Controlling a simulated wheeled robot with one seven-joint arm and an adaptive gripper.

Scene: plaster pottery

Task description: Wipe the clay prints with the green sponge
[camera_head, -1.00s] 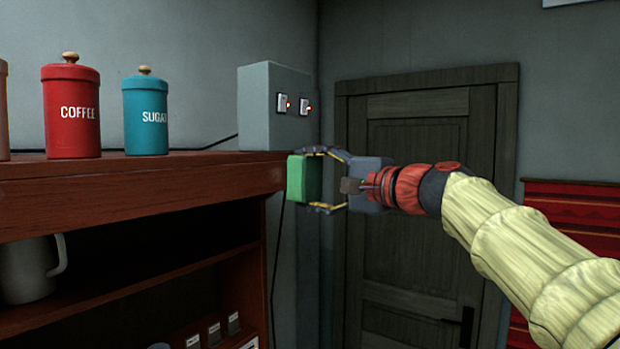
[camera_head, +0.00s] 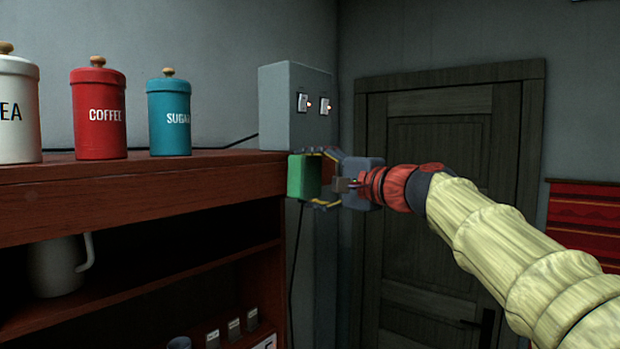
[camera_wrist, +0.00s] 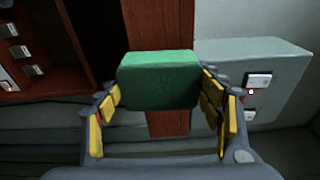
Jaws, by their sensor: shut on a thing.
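My gripper (camera_head: 325,178) is shut on the green sponge (camera_head: 302,177) and holds it in the air beside the right end of the wooden shelf unit. In the wrist view the green sponge (camera_wrist: 158,80) sits between the yellow-padded fingers of my gripper (camera_wrist: 160,100), with the shelf's wooden edge behind it. No clay prints can be made out in either view.
The wooden shelf (camera_head: 140,195) carries a white tea canister (camera_head: 18,112), a red coffee canister (camera_head: 99,115), a blue sugar canister (camera_head: 169,118) and a grey switch box (camera_head: 290,108). A pale jug (camera_head: 57,268) stands on the lower shelf. A dark door (camera_head: 440,190) is behind my arm.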

